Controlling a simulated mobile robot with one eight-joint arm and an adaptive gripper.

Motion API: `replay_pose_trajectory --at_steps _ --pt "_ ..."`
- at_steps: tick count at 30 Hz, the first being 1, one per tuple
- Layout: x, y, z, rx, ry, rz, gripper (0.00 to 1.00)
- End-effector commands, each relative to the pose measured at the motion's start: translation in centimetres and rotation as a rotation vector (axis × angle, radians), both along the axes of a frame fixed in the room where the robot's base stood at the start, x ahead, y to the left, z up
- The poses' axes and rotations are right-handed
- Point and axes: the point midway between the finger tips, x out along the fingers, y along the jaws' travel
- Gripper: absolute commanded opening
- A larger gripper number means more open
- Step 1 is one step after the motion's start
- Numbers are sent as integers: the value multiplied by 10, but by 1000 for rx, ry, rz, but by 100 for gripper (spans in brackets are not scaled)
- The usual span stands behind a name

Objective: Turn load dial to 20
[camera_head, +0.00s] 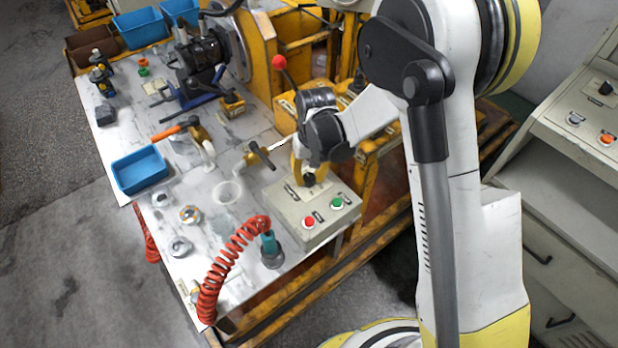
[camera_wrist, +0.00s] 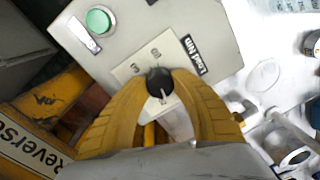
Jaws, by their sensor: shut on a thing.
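The load dial is a small black knob (camera_wrist: 159,82) on a pale plate of the grey control box (camera_head: 318,218). A label beside it (camera_wrist: 193,46) reads "Load Nm". Blurred figures are printed on the plate and I cannot read them surely. A white mark on the knob points towards the bottom of the wrist view. My gripper (camera_wrist: 160,88) has its two yellow fingers shut on the knob, one on each side. In the head view, my gripper (camera_head: 304,176) reaches down onto the box, and the knob shows as a dark spot by the fingertips.
The box has a red button (camera_head: 309,222) and a green button (camera_head: 337,203) close in front of the dial. A red coiled hose (camera_head: 222,268) and a brass valve (camera_head: 257,156) stand near. A blue tray (camera_head: 124,186) lies left on the table.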

Motion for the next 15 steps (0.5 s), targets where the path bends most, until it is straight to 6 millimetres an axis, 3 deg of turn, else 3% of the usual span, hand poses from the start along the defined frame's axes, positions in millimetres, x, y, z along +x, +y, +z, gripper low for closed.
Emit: replay_pose_trajectory --at_steps 15 --pt "0 -1 0 -1 -1 -285 0"
